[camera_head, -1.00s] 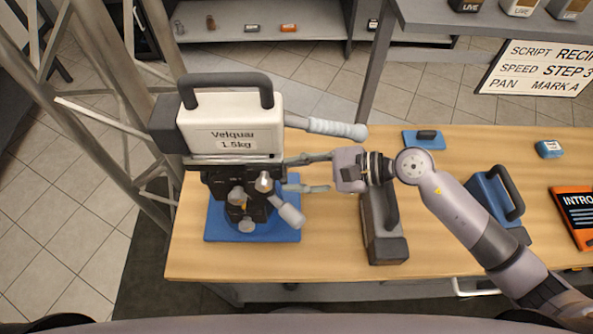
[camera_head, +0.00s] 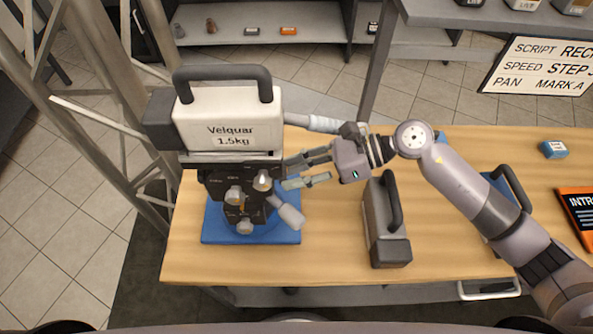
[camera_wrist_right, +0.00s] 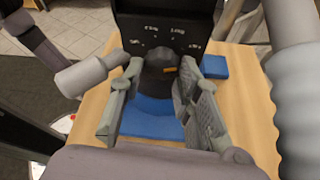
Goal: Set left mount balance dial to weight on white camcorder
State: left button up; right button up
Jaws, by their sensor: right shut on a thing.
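The white camcorder (camera_head: 200,112), labelled "Velquar 1.5kg", sits on top of the black left mount (camera_head: 215,188) over a blue base (camera_head: 270,235). My right gripper (camera_head: 287,173) is at the mount's right side, its fingers pointing left at it. In the right wrist view, my right gripper (camera_wrist_right: 160,75) is shut on the dark balance dial (camera_wrist_right: 158,62), with one finger on each side of it. An orange mark shows at the dial's right edge, and small white print lies above it, too blurred to read. My left gripper is out of view.
A grey camcorder (camera_head: 376,225) stands on the wooden table (camera_head: 330,255) below my right gripper. A blue camcorder (camera_head: 512,188) is partly behind my right arm. Grey pan handles project from the mount, one (camera_head: 312,122) above my gripper. A script sign (camera_head: 540,68) hangs at upper right.

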dwell(0.3)
jog(key=o, duration=1.1)
jog(key=shift+o, duration=0.2)
jog(key=v, duration=1.2)
